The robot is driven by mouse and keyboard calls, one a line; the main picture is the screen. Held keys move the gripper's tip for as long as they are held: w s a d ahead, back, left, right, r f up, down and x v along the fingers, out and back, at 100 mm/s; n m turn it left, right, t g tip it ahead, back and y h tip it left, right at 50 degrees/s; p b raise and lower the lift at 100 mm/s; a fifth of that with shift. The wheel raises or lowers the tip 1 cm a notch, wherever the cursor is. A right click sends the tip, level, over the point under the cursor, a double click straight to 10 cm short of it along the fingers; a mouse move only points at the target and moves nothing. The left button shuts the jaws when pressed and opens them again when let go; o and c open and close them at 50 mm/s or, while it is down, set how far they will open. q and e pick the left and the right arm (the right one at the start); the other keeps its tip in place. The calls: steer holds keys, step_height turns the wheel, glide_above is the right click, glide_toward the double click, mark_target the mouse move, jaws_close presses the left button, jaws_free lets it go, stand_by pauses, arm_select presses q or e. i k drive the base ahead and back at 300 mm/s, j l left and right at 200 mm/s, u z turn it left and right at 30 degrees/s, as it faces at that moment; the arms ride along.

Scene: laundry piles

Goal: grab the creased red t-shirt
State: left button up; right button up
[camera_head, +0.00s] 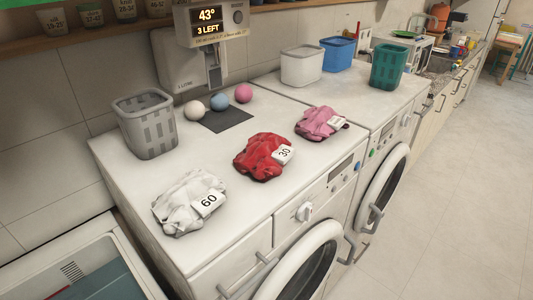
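The creased red t-shirt (259,152) lies crumpled on the white top of the washing machine, near its front edge. A white tag reading 30 (284,152) sits on its right side. A crumpled white garment (181,205) with a tag reading 60 lies to its left. A crumpled pink garment (319,122) with a small tag lies to its right. Neither of my grippers shows in the head view.
A grey basket (146,124) stands at the back left. White, pink and blue balls lie by a dark mat (226,118). White (302,66), blue (337,54) and green (387,67) baskets stand further right. A wall dispenser (207,38) overhangs the back. Bare surface separates the garments.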

mark_target(265, 155)
steer(key=l+u, duration=0.1)
steer(key=l, duration=0.35)
steer(key=k+l+u, duration=0.1)
steer(key=l, duration=0.4)
steer(key=k+l, duration=0.15)
steer(key=l, duration=0.3)
steer(key=k+l+u, duration=0.15)
steer(key=l, duration=0.3)
steer(key=i, duration=0.05)
